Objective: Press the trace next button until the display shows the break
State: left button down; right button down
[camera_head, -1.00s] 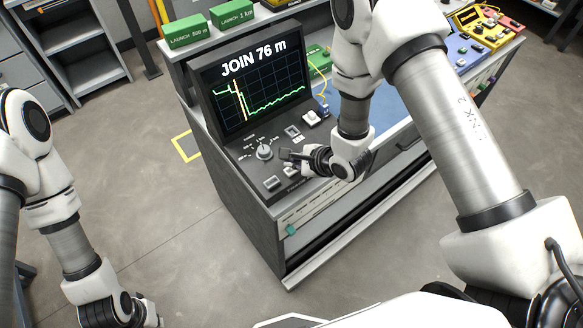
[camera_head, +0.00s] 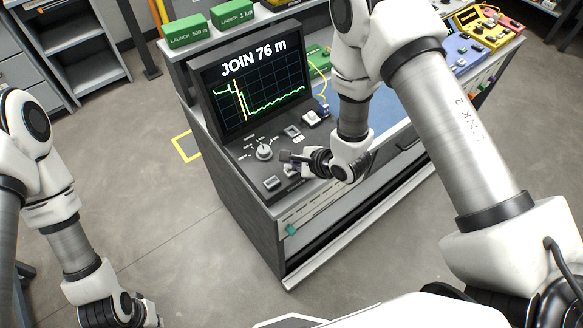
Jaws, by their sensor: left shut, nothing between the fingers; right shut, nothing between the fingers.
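The display (camera_head: 256,88) on the dark console reads "JOIN 76 m" above a green trace with an orange vertical line near its left side. Below it, the panel (camera_head: 246,153) carries a rotary knob (camera_head: 264,152), a grey button (camera_head: 271,183) at the front left and a light switch or button (camera_head: 293,132) further back. My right gripper (camera_head: 285,156) is shut and empty, low over the panel just right of the knob. It hides part of the panel beneath, and I cannot tell whether it touches a button. My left gripper (camera_head: 156,322) is shut and empty at the bottom left, away from the console, partly cut off.
Green boxes marked "LAUNCH 500 m" (camera_head: 187,31) and "LAUNCH 1 km" (camera_head: 231,14) stand on the shelf above the display. A blue mat (camera_head: 385,108) lies right of the console, behind my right arm. A yellow device (camera_head: 470,20) stands at the far right. Floor on the left is clear.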

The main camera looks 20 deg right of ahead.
aim_at(293, 171)
jog(key=shift+f, duration=0.55)
dwell(0.6)
jog(key=shift+r+p, duration=0.7)
jog(key=shift+r, duration=0.2)
notch_tip(293, 171, up, 5)
jog(key=p, duration=0.5)
jog(key=shift+r, duration=0.1)
jog(key=shift+f, duration=0.2)
dwell(0.4)
